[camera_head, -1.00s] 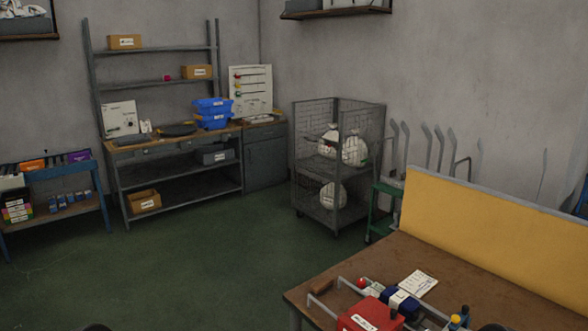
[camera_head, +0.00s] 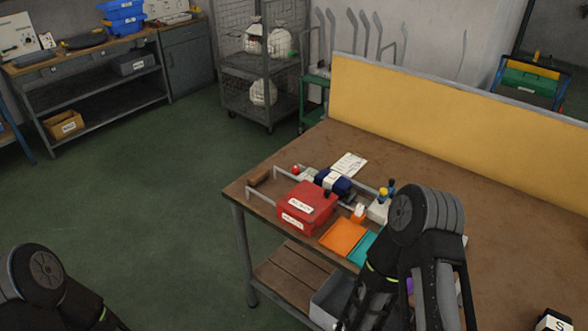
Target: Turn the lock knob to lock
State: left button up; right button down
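A red box (camera_head: 307,207) with white labels sits on the brown workbench (camera_head: 420,150) near its left end. A small dark knob-like piece (camera_head: 327,193) shows at its top right; I cannot tell whether it is the lock knob or how it is turned. My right arm rises in front of the bench and hides part of its front. My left arm shows only at the bottom left corner, away from the bench. Neither gripper's fingertips can be seen.
A metal rail frame (camera_head: 262,197), a dark blue item (camera_head: 333,182), a paper sheet (camera_head: 349,165), an orange tray (camera_head: 343,236) and a teal tray (camera_head: 364,248) crowd the red box. A yellow panel (camera_head: 450,110) backs the bench. The green floor (camera_head: 150,200) to the left is clear.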

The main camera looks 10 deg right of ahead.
aim_at(295, 169)
jog(key=i+j+z, duration=0.1)
jog(key=z, duration=1.45)
jog(key=j+z, duration=0.45)
jog(key=k+j+z, duration=0.15)
jog(key=j+z, duration=0.25)
jog(key=k+j+z, duration=0.2)
jog(key=j+z, duration=0.25)
jog(key=k+j, duration=0.2)
jog(key=j, duration=0.2)
jog(key=k+j, duration=0.2)
jog(key=j, duration=0.15)
jog(key=k+j+z, duration=0.1)
jog(key=j, duration=0.3)
jog(key=k, duration=0.1)
